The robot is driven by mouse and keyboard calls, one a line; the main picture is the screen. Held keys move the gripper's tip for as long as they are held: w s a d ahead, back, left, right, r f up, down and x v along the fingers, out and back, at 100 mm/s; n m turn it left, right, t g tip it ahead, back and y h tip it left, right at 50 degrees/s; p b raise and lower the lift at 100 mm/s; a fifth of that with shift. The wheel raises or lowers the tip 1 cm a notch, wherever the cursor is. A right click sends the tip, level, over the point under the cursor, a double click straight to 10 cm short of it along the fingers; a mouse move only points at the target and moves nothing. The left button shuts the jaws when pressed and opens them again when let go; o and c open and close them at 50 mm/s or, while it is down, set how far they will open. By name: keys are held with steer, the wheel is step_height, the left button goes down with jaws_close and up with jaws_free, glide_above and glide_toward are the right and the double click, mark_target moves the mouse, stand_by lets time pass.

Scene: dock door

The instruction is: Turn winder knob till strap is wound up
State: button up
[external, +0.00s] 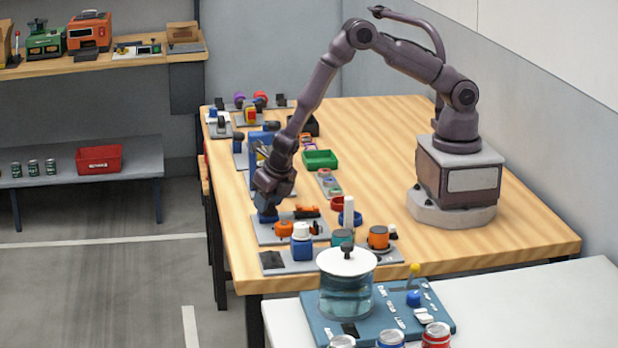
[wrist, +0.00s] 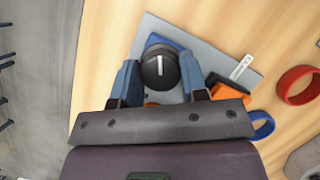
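The winder knob is a round black knob (wrist: 160,70) with a white line that points straight up in the wrist view. It sits over a blue body on a grey plate (wrist: 205,62). My gripper (wrist: 159,75) has one blue finger on each side of the knob, close to its edges; whether they press on it I cannot tell. In the external view my gripper (external: 268,213) points down at the left end of the plate and hides the knob. An orange part (wrist: 232,92) with black lies on the plate to the right. I cannot make out the strap clearly.
A white marked strip (wrist: 240,67) lies on the plate. A red ring (wrist: 297,86) and a blue ring (wrist: 262,125) are to the right. An orange knob and a blue jar (external: 302,246) stand in front. The table's left edge is close to the plate.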

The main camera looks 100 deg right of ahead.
steer(key=c, duration=0.3)
steer(key=m+g, duration=0.1)
steer(key=m, duration=0.1)
steer(key=m+g, duration=0.1)
steer(key=m, duration=0.2)
steer(key=shift+m+h, duration=0.3)
steer(key=shift+h, duration=0.1)
steer(key=m+g, duration=0.1)
steer(key=m, duration=0.2)
steer(key=m+g, duration=0.1)
steer(key=m, duration=0.2)
steer(key=shift+w+g+y, duration=0.1)
steer(key=shift+g+y, duration=0.2)
steer(key=m+g+y, duration=0.1)
steer(key=m, duration=0.5)
steer(key=shift+m+g+y, duration=0.3)
steer(key=shift+g+y, duration=0.1)
steer(key=m+y, duration=0.1)
steer(key=m, duration=0.2)
steer(key=m+y, duration=0.1)
steer(key=m, duration=0.1)
steer(key=shift+m+g, duration=0.3)
steer(key=shift+m, duration=0.1)
steer(key=shift+w, duration=0.1)
steer(key=o, duration=0.9)
steer(key=shift+d, duration=0.1)
